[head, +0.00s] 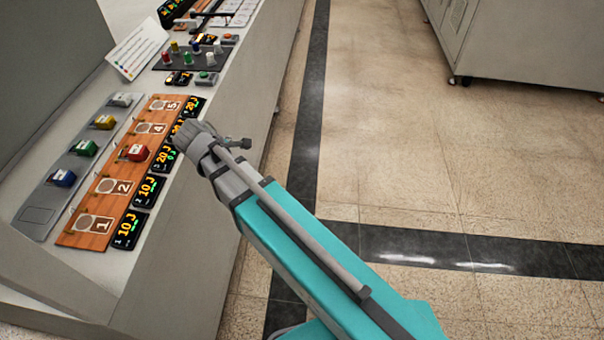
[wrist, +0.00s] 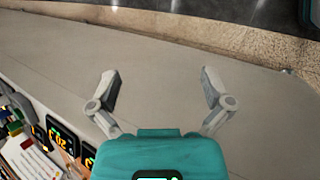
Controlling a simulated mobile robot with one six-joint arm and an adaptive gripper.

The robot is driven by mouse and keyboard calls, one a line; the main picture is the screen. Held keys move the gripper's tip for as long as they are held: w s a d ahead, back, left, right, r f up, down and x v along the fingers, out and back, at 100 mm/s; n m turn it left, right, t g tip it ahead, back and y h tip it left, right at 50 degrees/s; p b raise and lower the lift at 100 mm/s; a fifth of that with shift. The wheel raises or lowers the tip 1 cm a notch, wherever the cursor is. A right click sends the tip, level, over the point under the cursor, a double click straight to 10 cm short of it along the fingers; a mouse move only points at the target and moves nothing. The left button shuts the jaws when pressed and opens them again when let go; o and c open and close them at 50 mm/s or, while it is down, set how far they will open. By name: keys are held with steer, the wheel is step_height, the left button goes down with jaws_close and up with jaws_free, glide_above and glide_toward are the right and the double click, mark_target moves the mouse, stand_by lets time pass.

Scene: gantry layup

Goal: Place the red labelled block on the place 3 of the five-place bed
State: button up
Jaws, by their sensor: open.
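The red labelled block (head: 136,152) sits on the five-place bed (head: 80,240), an orange-brown board with numbered places, between the places marked 2 and 4. It appears to rest at place 3, whose number is covered. My gripper (head: 184,138) is to the right of the block, apart from it, near the row of displays. In the wrist view my gripper (wrist: 160,76) is open, with nothing between its fingers and bare bench surface beyond them. I cannot make out the red block in the wrist view.
A grey tray (head: 38,215) left of the bed holds blue (head: 62,178), green (head: 84,148), yellow (head: 104,122) and grey-white (head: 122,100) blocks. Dark displays (head: 128,228) line the bed's right side. A white card (head: 137,46) stands behind. The floor to the right is clear.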

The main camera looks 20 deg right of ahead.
steer(key=s+d+f+m+g+y, duration=0.1)
steer(key=s+d+m+g+y, duration=0.1)
steer(key=s+d+m, duration=0.2)
steer(key=s+d+f+m+g+y, duration=0.2)
steer(key=s+d+m, duration=0.3)
steer(key=d+m, duration=0.5)
steer(key=shift+s+d+m+y, duration=0.15)
steer(key=shift+d+m+y, duration=0.35)
steer(key=shift+d, duration=1.3)
steer(key=shift+r, duration=0.1)
